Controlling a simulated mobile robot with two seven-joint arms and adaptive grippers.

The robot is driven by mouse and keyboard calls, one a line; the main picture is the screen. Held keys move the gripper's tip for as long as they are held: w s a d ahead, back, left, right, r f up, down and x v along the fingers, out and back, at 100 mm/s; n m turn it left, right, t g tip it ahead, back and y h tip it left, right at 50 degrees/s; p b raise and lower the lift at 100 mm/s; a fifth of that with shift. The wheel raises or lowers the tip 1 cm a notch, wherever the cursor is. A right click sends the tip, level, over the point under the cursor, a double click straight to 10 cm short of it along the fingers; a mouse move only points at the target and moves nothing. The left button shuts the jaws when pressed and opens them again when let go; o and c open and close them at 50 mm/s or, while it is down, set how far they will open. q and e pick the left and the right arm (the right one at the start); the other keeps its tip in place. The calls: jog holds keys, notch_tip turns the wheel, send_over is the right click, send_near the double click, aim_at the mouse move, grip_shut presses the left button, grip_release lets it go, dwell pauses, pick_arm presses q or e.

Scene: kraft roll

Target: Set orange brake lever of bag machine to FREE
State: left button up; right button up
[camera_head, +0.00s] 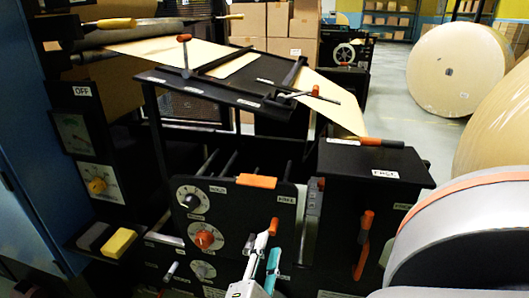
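The bag machine's dark front panel (236,215) has a HOLD label (217,189) on the left and a FREE label (287,199) on the right. An orange lever handle (256,181) lies nearly level at the panel's top edge, between the two labels. My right gripper (267,250) is in front of the panel, below and apart from that handle. Its grey and teal finger parts point up, close to a small orange piece (273,227). Whether they touch it, and how far the fingers are apart, is unclear. My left gripper is out of view.
An orange knob (205,237) is on the panel's left. Another orange-handled lever (363,243) stands to the right, below a black shelf (365,164) with a FAST label. A yellow block (119,243) sits at left. Large paper rolls (460,70) stand at the back right.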

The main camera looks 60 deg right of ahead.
jog(key=v, duration=0.3)
jog(key=shift+s+a, duration=0.15)
jog(key=shift+a, duration=0.15)
dwell(0.3)
